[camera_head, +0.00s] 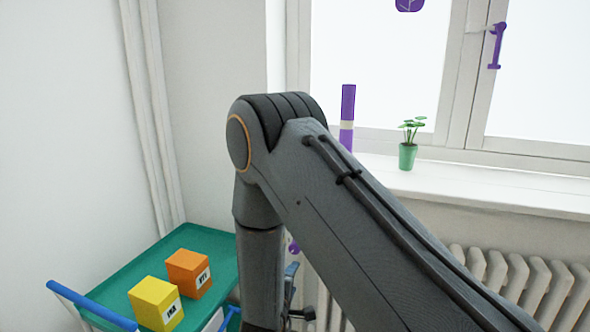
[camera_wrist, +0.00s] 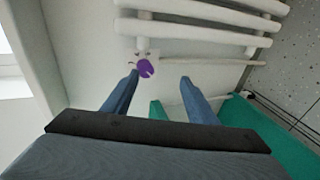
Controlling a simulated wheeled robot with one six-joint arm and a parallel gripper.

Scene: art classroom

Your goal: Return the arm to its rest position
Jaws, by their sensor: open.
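My arm rises across the head view, bends at an elbow near the middle and drops down to the lower edge. My gripper (camera_wrist: 160,92) shows in the wrist view with its two blue-grey fingers apart and nothing between them. Beyond the fingertips are a white wall, a white pipe and a purple round knob (camera_wrist: 146,68). In the head view the gripper end is mostly hidden at the bottom behind my arm.
A green-topped cart (camera_head: 203,238) with a blue handle (camera_head: 92,306) holds a yellow box (camera_head: 155,302) and an orange box (camera_head: 188,273) at lower left. A white radiator (camera_head: 530,282) stands under the windowsill (camera_head: 500,188), which bears a potted plant (camera_head: 408,155).

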